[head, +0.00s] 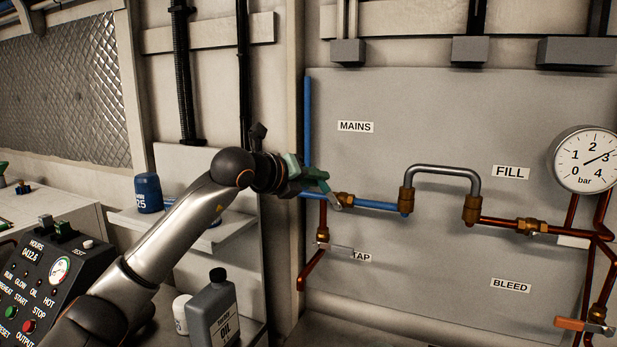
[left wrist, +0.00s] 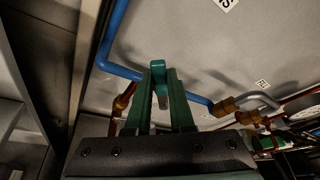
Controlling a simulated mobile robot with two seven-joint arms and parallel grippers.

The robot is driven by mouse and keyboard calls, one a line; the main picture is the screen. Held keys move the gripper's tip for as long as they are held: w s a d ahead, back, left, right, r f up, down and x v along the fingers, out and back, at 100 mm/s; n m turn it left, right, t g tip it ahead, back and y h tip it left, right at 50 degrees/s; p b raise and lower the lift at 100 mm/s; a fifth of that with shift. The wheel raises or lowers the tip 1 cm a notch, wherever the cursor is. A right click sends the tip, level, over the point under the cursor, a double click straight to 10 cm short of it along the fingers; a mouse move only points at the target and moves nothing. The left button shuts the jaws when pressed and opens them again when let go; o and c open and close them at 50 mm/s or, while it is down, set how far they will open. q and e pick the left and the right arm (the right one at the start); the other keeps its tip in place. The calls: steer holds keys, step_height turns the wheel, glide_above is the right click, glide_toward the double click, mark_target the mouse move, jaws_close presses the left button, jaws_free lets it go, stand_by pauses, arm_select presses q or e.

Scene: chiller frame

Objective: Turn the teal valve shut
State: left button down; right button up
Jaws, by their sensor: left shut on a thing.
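The teal valve is on the blue pipe below the MAINS label (head: 355,126), with its brass body (head: 345,200) on the pipe. Its teal handle (left wrist: 158,68) shows between the fingertips in the left wrist view, with a grey metal stem below it. My left gripper (head: 310,180), with green fingers, is shut on this handle; it also shows in the left wrist view (left wrist: 159,80). The fingers cover part of the handle, so its exact angle to the pipe is hard to tell.
A grey-handled valve (head: 338,249) sits below at the TAP label. An orange-handled valve (head: 571,324) is near BLEED. A pressure gauge (head: 585,160) hangs at the right. A blue jar (head: 148,193) and grey oil bottle (head: 213,310) stand near my left arm.

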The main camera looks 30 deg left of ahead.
arm_select(q)
steer(key=shift+w+d+r+m+g+y+b, duration=0.1)
steer(key=shift+d+r+m+y, duration=0.15)
steer(key=shift+d+m+y, duration=0.55)
steer(key=shift+d+r+m+g+y+b, duration=0.2)
steer(key=shift+d+m+y, duration=0.35)
steer(key=shift+d+m, duration=0.4)
steer(key=shift+w+d+r+m+y+b, duration=0.1)
steer(key=shift+d+r+m+y, duration=0.2)
steer(key=shift+d+m+y, duration=0.6)
steer(key=shift+m+h, duration=0.25)
steer(key=c, duration=0.8)
jaws_free()
steer(key=shift+d, duration=0.1)
steer(key=shift+s, duration=0.1)
steer(key=b+v, duration=0.3)
steer(key=v, duration=0.9)
steer(key=shift+s+r, duration=0.2)
